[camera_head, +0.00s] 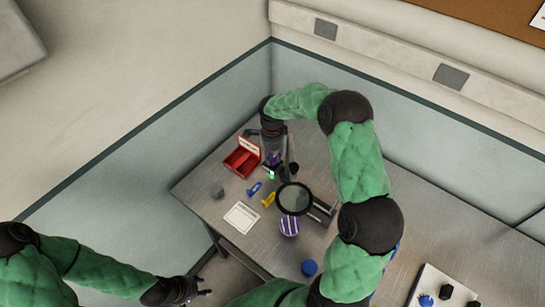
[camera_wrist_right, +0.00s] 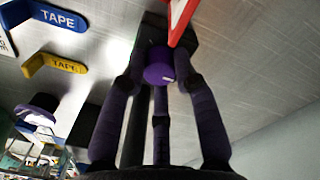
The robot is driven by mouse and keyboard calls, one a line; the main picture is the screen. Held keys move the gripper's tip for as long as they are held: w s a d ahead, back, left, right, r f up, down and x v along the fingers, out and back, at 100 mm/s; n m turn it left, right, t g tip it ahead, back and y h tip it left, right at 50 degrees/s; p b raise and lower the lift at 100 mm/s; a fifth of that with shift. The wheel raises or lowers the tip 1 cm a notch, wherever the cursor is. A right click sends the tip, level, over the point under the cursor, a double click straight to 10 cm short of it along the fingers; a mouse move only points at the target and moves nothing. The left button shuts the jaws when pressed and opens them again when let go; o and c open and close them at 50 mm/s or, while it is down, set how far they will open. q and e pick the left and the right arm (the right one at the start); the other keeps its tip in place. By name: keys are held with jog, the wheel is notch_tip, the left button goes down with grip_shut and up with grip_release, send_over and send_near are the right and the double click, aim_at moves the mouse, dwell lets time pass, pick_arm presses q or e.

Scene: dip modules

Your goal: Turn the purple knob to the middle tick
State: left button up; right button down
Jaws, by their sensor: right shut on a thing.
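The purple knob (camera_wrist_right: 157,65) shows in the right wrist view, on a dark block with a white mark on its face near the lower right edge. My right gripper (camera_wrist_right: 163,75) has its fingers on either side of the knob and is shut on it. In the head view the right gripper (camera_head: 272,160) points down at the back of the desk, beside the red box; the knob is hard to make out there. No tick marks can be made out. My left gripper (camera_head: 200,288) is at the lower left, away from the desk items, its fingers apart and empty.
A blue ball (camera_head: 309,268) lies nearer the front. A white panel with knobs (camera_head: 428,277) is at right.

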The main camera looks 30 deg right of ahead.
aim_at(273, 156)
jog(key=shift+r, duration=0.1)
jog(key=c, duration=0.9)
grip_release()
jog(key=shift+d, duration=0.1)
jog(key=shift+c, duration=0.2)
notch_tip(273, 156, up, 12)
jog(key=shift+w, duration=0.3)
